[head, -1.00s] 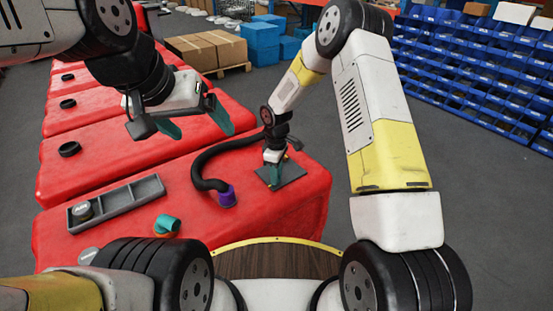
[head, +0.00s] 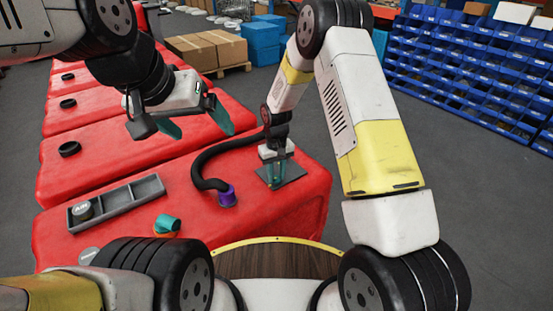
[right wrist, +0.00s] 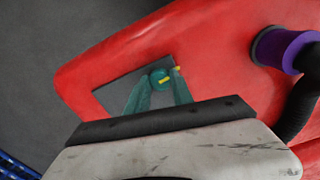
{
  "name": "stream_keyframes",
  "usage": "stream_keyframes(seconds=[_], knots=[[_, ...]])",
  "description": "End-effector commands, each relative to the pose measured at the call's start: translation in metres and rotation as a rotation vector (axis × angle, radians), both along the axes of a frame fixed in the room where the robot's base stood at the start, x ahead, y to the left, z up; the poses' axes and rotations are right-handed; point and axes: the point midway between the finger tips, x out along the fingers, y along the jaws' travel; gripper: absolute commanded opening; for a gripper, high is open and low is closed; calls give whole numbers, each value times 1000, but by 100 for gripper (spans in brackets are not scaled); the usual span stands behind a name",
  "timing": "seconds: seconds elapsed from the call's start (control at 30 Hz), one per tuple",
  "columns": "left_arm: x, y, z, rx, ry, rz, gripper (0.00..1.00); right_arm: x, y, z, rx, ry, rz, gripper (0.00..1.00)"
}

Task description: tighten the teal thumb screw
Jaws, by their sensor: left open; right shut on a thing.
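The teal thumb screw (right wrist: 160,76) shows in the right wrist view on a dark grey plate (right wrist: 112,92) on the red tank. It has a yellow mark on its head, and another yellow mark sits just beside it, to the upper right. My right gripper (right wrist: 158,88) points down at the plate, its teal fingers shut on the screw from both sides. In the head view the right gripper (head: 276,184) stands over the plate (head: 294,174), and its fingers hide the screw. My left gripper (head: 196,124) is open and empty above the red tanks at the left.
A black hose (head: 202,168) with a purple collar (head: 227,196) curves close left of the plate. A grey tray (head: 128,196) holding a round grey piece, and a teal elbow fitting (head: 166,224), lie further left on the tank. Blue bins (head: 470,70) stand far right.

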Motion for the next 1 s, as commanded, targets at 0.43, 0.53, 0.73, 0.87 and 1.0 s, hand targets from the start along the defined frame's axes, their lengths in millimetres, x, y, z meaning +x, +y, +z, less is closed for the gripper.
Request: stream_keyframes(seconds=[0.43, 0.53, 0.73, 0.87, 1.0], knots=[[0, 0, 0, 0, 0, 0, 87, 3, 1, 3, 2, -8, -72, 0], [0, 0, 0, 0, 0, 0, 87, 3, 1, 3, 2, -8, -72, 0], [0, 0, 0, 0, 0, 0, 87, 3, 1, 3, 3, -9, -71, 34], [0, 0, 0, 0, 0, 0, 87, 2, 1, 2, 1, -6, -71, 50], [0, 0, 0, 0, 0, 0, 87, 1, 0, 1, 2, -4, -70, 50]])
